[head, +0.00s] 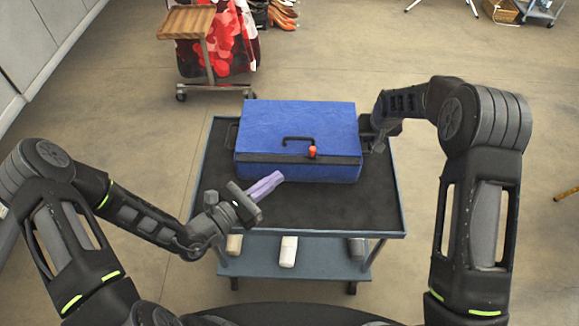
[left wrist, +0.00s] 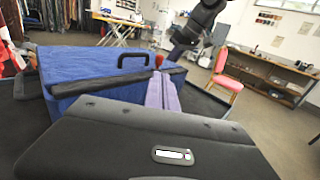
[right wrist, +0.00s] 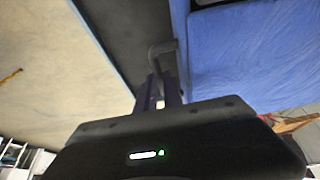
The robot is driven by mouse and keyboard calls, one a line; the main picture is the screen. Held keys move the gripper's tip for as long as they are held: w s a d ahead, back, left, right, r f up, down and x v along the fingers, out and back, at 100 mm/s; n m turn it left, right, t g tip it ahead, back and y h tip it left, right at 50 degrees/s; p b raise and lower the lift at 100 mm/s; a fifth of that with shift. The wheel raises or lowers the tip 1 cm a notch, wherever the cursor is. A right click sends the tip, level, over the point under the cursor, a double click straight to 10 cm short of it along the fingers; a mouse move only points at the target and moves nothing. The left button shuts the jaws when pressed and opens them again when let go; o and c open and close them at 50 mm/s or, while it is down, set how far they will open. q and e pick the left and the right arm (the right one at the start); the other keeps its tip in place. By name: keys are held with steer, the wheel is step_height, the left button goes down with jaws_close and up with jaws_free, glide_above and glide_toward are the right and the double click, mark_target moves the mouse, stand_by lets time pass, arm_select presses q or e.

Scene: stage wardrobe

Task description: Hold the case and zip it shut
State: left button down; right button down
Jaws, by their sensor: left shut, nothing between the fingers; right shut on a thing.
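The blue case (head: 298,122) lies flat on the dark cart top, its lid down. A black band (head: 262,158) runs along its front edge. A black handle (head: 299,139) is on top. My left gripper (head: 281,176) is shut and empty, its purple fingers just in front of the case, left of the pull. My right gripper (right wrist: 161,88) is shut on a grey side handle (right wrist: 162,48) at the case's right side. Its fingertips are mostly hidden in the head view.
The cart (head: 388,222) has bare top in front of the case and a lower shelf with several rolls (head: 289,252). A wooden-topped stand (head: 187,22) with red patterned cloth stands behind to the left. A pink chair (left wrist: 226,82) shows in the left wrist view.

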arm_select(q)
steer(key=shift+v, duration=1.75)
arm_select(e)
steer(key=shift+a+f, duration=0.1)
steer(key=c, duration=1.4)
jaws_free()
steer(key=shift+s+r, duration=0.2)
steer(key=shift+r, duration=0.5)
steer(key=b+v, duration=0.1)
steer(key=v, duration=0.5)
steer(key=shift+s+r, duration=0.2)
arm_select(q)
steer(key=shift+f, duration=0.75)
